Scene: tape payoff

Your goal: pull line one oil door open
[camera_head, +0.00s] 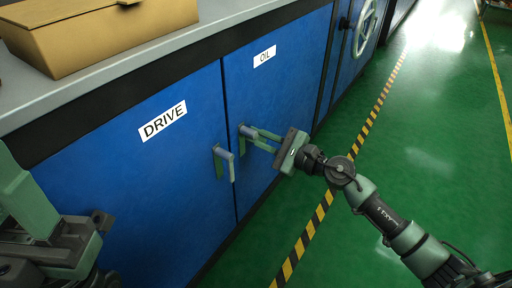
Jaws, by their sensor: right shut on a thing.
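The blue oil door (283,88) bears a white "OIL" label (265,56) and looks closed, level with its neighbour. Its handle (247,131) is a grey lever near the door's left edge. My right gripper (256,137) reaches in from the right, its fingers shut on that handle. The fingers partly hide the handle. My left gripper (84,243) shows at the lower left, away from the doors; its fingertips are not clear, so its opening cannot be told.
The blue drive door (120,185) with its own grey handle (222,162) is to the left. A cardboard box (100,35) sits on the grey counter (215,38). A handwheel (364,28) stands farther along. Green floor with striped tape (322,207) is open at right.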

